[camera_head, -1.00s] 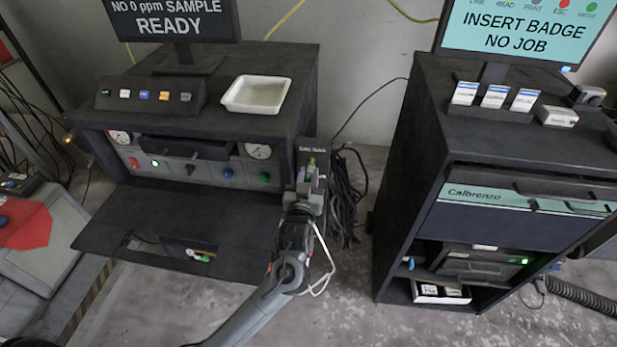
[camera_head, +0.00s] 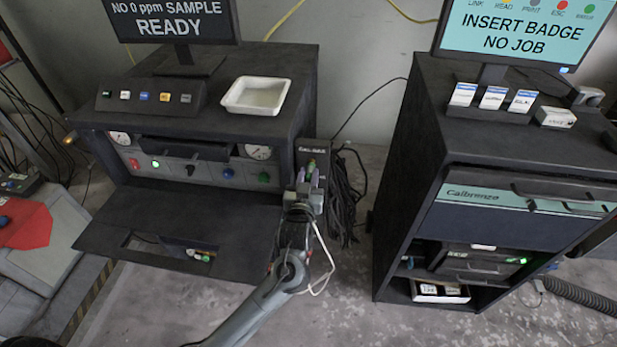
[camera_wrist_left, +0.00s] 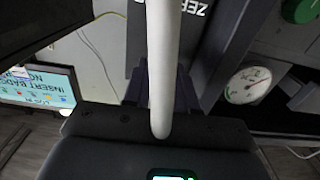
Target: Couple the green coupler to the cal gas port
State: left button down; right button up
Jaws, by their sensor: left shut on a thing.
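My left gripper (camera_head: 309,180) is at the right side of the left cabinet, in front of a small dark labelled panel (camera_head: 312,152). It is shut on a small piece with green at its top (camera_head: 311,164), apparently the green coupler; the fingers hide most of it. In the left wrist view a pale round tube (camera_wrist_left: 160,65) runs between the fingers (camera_wrist_left: 160,85), beside a dark panel reading "ZER" (camera_wrist_left: 200,12). A green fitting (camera_head: 264,177) is on the cabinet front; I cannot tell which fitting is the cal gas port. My right gripper is not seen.
A white tray (camera_head: 254,95) sits on the left cabinet. A lowered shelf (camera_head: 225,225) juts out below its gauges and knobs. Dark cables (camera_head: 343,195) hang right of my gripper. The Calbrenzo cabinet (camera_head: 400,190) stands at right, with floor between.

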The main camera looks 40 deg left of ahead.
pick_arm(q)
jog(key=shift+w+a+r, duration=0.1)
jog(key=shift+w+r, duration=0.1)
jog(key=shift+r, duration=0.05)
jog(key=shift+w+a, duration=0.2)
jog(key=shift+w, duration=0.1)
jog(key=c, duration=0.8)
grip_release()
jog(key=shift+f, duration=0.1)
jog(key=shift+f, duration=0.1)
